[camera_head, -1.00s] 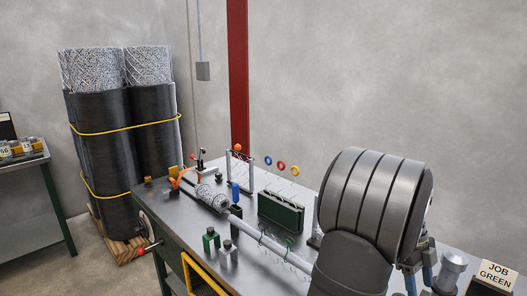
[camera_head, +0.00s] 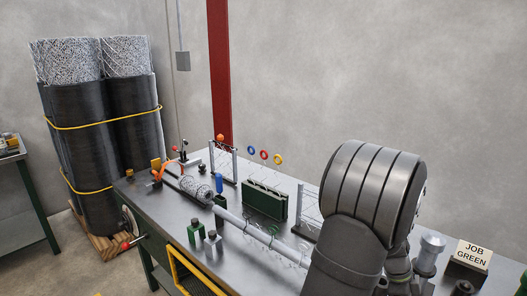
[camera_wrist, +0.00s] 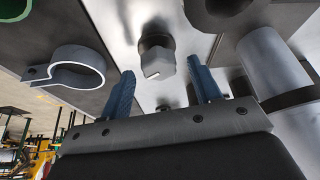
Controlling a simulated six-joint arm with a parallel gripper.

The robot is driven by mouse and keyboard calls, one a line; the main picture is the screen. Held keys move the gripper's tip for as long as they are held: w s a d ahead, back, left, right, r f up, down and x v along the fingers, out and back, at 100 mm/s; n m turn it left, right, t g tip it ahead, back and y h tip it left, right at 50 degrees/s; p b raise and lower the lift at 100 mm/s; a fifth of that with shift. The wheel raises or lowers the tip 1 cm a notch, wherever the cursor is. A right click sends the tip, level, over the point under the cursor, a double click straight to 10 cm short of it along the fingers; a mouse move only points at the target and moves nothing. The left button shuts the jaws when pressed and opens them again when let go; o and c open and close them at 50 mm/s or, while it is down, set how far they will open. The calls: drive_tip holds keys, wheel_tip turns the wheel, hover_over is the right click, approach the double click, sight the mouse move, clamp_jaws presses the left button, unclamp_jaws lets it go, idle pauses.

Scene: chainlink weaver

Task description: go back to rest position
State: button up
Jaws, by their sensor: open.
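My gripper (camera_wrist: 163,85) shows in the wrist view with two blue fingers spread apart and nothing between them. Beyond the fingertips is a grey bolt-like knob (camera_wrist: 157,58) on a metal surface; it appears apart from the fingers. A ring clamp (camera_wrist: 75,68) lies to the left of the fingers, and a grey cylinder (camera_wrist: 268,62) is to the right. In the head view, my grey arm fills the right side of the workbench (camera_head: 150,205) and hides the gripper's fingers.
The bench holds a wire mesh roll (camera_head: 196,188), a green rack (camera_head: 264,201), a small green block (camera_head: 195,232) and a silver cylinder (camera_head: 428,252). A "JOB GREEN" sign (camera_head: 474,252) stands at right. Strapped dark rolls (camera_head: 85,140) stand at left. Space above the bench is mostly clear.

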drive_tip(key=n+t, duration=0.1)
drive_tip(key=n, duration=0.2)
drive_tip(key=n+t, duration=0.1)
drive_tip(key=n, duration=0.2)
drive_tip(key=shift+s+h, duration=0.15)
drive_tip(key=shift+h, duration=0.25)
drive_tip(key=shift+s+n+t+y, duration=0.15)
drive_tip(key=shift+n+t, duration=0.45)
drive_tip(key=shift+n, duration=0.9)
drive_tip(key=shift+n+t+y, duration=0.15)
drive_tip(key=shift+n+t, duration=0.45)
drive_tip(key=shift+n, duration=0.9)
drive_tip(key=a+r+n+t, duration=0.1)
drive_tip(key=a+r+n, duration=0.1)
drive_tip(key=a+r, duration=0.7)
drive_tip(key=s+a+n, duration=0.2)
drive_tip(key=s+a, duration=0.2)
drive_tip(key=a, duration=0.4)
drive_tip(key=s+a+r+n+t+y, duration=0.1)
drive_tip(key=s+a+n, duration=0.1)
drive_tip(key=s+a, duration=0.3)
drive_tip(key=s+a+n+t, duration=0.1)
drive_tip(key=s+a, duration=0.4)
drive_tip(key=a, duration=0.6)
drive_tip(key=shift+a+r+n+y, duration=0.3)
drive_tip(key=shift+n+y, duration=0.1)
drive_tip(key=shift+n, duration=0.2)
drive_tip(key=shift+d, duration=0.1)
